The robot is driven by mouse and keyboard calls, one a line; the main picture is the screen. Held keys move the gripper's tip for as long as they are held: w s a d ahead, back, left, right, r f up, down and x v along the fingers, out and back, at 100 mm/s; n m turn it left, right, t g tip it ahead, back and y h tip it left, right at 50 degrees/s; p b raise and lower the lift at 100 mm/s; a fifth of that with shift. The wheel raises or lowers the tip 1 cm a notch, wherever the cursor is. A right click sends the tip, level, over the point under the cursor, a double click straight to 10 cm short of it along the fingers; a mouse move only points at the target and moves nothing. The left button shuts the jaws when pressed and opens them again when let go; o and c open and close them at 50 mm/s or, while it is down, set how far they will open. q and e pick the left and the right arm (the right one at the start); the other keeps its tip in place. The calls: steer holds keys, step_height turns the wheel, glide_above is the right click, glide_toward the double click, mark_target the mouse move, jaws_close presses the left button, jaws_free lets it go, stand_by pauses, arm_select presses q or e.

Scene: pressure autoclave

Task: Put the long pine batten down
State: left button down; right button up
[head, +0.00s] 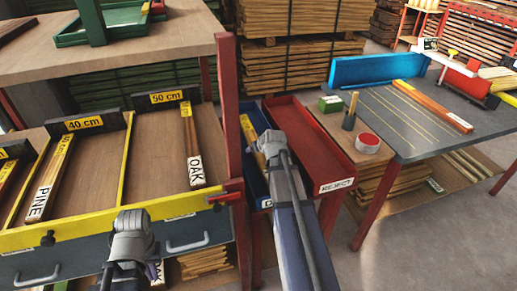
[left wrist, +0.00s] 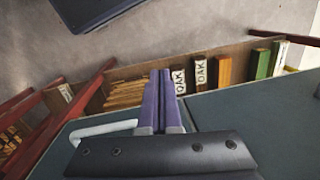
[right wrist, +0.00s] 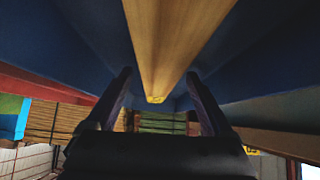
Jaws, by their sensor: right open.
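A long pale batten (right wrist: 175,40) lies in the blue tray (right wrist: 60,50), whose sides rise around it in the right wrist view. A piece of it (head: 258,160) shows in the head view beside my right arm; no species label on it is readable. My right gripper (right wrist: 158,85) is open, with its fingers apart on either side of the batten's line; I cannot tell whether they touch it. My left gripper (left wrist: 160,78) is shut and empty in front of the grey drawer and its white handle (left wrist: 102,130).
The red REJECT tray (head: 310,150) stands right of the blue tray. Yellow-edged bays hold a PINE batten (head: 50,175) and an OAK batten (head: 190,145). Floor shows at lower right.

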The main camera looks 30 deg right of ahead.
steer(key=p+v, duration=0.7)
steer(key=v, duration=0.4)
steer(key=shift+s+r+p, duration=0.1)
steer(key=shift+r+p, duration=0.15)
steer(key=shift+p, duration=0.1)
steer(key=shift+s+r, duration=0.1)
steer(key=shift+s, duration=0.1)
